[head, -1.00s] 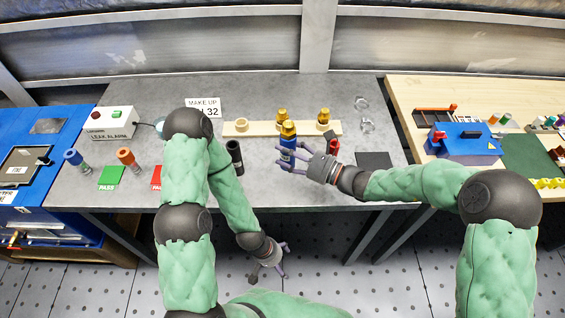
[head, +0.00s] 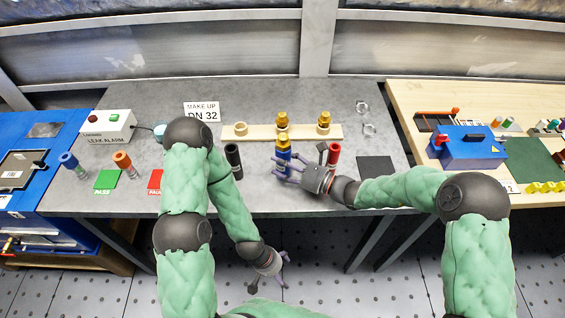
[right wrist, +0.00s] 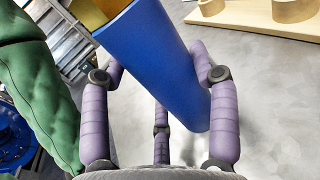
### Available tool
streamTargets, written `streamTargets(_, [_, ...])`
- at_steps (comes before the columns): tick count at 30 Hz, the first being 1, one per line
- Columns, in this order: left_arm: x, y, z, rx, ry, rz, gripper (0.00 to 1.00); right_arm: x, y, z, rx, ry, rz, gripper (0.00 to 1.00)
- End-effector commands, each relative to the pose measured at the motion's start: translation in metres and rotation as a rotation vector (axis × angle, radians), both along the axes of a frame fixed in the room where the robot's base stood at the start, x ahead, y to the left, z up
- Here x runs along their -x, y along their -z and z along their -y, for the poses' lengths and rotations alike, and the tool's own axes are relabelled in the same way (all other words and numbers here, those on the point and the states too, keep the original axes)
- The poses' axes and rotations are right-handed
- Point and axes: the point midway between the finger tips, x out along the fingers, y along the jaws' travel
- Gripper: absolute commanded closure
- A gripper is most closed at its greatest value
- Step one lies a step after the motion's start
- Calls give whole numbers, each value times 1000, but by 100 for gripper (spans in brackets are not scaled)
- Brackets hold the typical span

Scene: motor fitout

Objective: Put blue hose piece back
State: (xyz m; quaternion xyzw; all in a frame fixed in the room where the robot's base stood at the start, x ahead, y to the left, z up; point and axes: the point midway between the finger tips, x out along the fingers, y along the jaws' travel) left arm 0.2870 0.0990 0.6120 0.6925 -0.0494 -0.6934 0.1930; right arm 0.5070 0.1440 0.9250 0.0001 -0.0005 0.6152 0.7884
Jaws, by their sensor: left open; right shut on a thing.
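The blue hose piece (head: 283,157) stands about upright over the front middle of the grey table, with a gold fitting (head: 283,140) on its top. My right gripper (head: 291,171) is shut on the blue hose piece. In the right wrist view the blue hose piece (right wrist: 155,60) is tilted in the picture between the purple fingers, its lower end near the grey table top. I cannot tell whether it touches the table. My left gripper (head: 268,284) is open and empty, low in front of the table, over the floor.
A wooden rack (head: 262,132) behind holds gold fittings and an empty ring. A black hose piece (head: 233,160) stands left, a red one (head: 333,156) right of the blue piece. A dark square pad (head: 376,168) lies further right. The sign (head: 201,111) reads DN 32.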

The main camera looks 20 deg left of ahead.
Motion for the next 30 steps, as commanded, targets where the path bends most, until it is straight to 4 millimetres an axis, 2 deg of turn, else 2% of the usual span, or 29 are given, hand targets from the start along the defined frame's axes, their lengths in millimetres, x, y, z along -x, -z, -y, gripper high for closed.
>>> streamTargets(1, [0,1,0,0,0,0,11,0,2,0,-1,0,1,82])
streamTargets(2, [0,1,0,0,0,0,11,0,2,0,0,0,-1,31])
streamTargets(3, [0,1,0,0,0,0,11,0,2,0,1,0,-1,20])
streamTargets(4, [0,1,0,0,0,0,11,0,2,0,1,0,-1,16])
streamTargets(17, [0,-2,0,0,0,0,11,0,-3,1,1,1,-1,16])
streamTargets(23, [0,-13,0,0,0,0,11,6,-4,31,1,6,-3,16])
streamTargets(30, [0,-27,0,0,0,0,11,18,-4,78,-1,6,-3,16])
